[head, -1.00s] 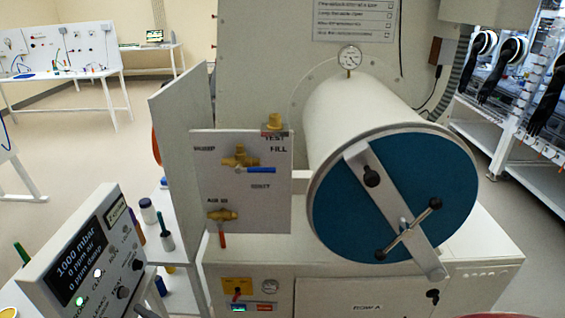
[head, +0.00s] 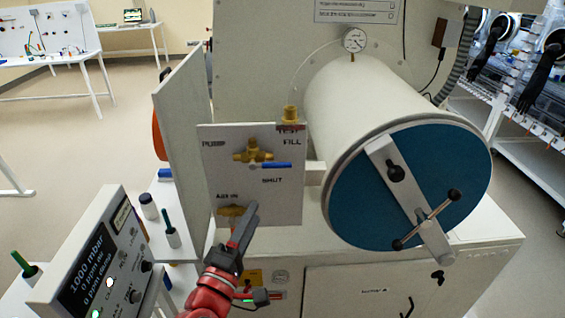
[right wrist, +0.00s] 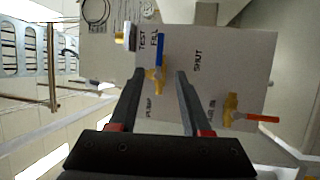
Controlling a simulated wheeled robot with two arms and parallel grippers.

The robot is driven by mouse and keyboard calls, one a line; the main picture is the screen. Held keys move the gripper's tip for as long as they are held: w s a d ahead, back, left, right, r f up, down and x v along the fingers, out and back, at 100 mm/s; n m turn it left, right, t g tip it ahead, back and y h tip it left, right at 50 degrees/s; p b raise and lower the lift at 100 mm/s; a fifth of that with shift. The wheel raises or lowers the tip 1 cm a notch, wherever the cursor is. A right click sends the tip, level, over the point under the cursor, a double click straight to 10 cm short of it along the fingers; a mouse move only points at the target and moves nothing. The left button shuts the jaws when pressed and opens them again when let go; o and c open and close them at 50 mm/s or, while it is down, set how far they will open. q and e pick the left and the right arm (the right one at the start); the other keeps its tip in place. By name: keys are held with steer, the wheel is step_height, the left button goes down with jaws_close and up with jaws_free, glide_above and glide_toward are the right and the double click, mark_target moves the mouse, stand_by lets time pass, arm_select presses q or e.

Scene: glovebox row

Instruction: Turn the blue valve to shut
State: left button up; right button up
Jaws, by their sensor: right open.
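The blue valve handle (head: 270,165) lies level on a brass valve body (head: 246,152) on the white panel (head: 213,180). It points right, with the FILL label above it and the SHUT label below. My right gripper (head: 248,212) is below the valve in the head view, in front of the panel's lower part. In the right wrist view its open fingers (right wrist: 160,74) are empty. The brass body shows between the fingertips there, and the blue handle (right wrist: 160,50) points up. I see no contact with the handle. My left gripper is out of view.
A second brass valve (head: 228,211) is partly hidden by my gripper; its orange handle shows in the right wrist view (right wrist: 262,118). A large cylinder with a blue door (head: 365,205) stands right of the panel. A display box (head: 105,255) stands at lower left.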

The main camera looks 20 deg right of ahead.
mark_target(279, 163)
steer(key=p+x, duration=0.6)
steer(key=x, duration=0.9)
steer(key=shift+w+d+r, duration=0.1)
steer(key=shift+w+r, duration=0.05)
steer(key=shift+r, duration=0.05)
steer(key=shift+w+d+f, duration=0.1)
steer(key=shift+w+d, duration=0.15)
steer(key=shift+w, duration=0.05)
jaws_close()
stand_by(0.4)
